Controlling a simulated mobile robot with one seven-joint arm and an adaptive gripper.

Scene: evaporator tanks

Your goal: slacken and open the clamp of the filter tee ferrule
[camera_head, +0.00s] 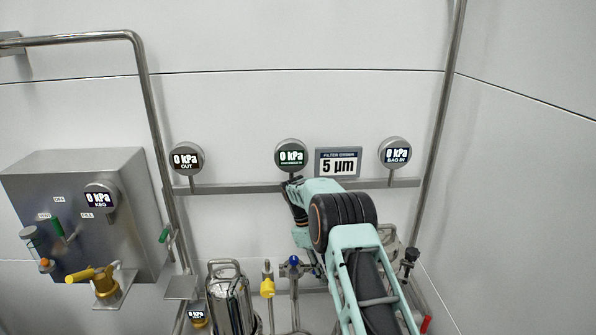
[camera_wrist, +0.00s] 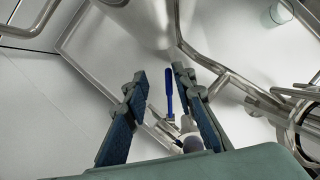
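In the wrist view my gripper (camera_wrist: 159,76) is open, with its two dark blue-grey fingers apart and no object clearly held. A blue lever handle (camera_wrist: 169,92) shows between the fingers, and beneath it a small metal and grey fitting (camera_wrist: 190,130) stands partly behind the right finger. I cannot tell whether this fitting is the filter tee ferrule or whether its clamp is shut. In the head view my teal arm hides my gripper and much of the pipework behind it. A blue knob (camera_head: 294,262) on a pipe shows just left of the arm.
A polished steel vessel (camera_head: 230,297) and a yellow-handled valve (camera_head: 267,287) stand left of my arm. Pipe fittings (camera_head: 390,243) with a black knob (camera_head: 410,256) are close on its right. A gauge rail (camera_head: 240,188) and the "5 µm" sign (camera_head: 338,163) are behind. Steel pipes (camera_wrist: 225,75) crowd the wrist view's right.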

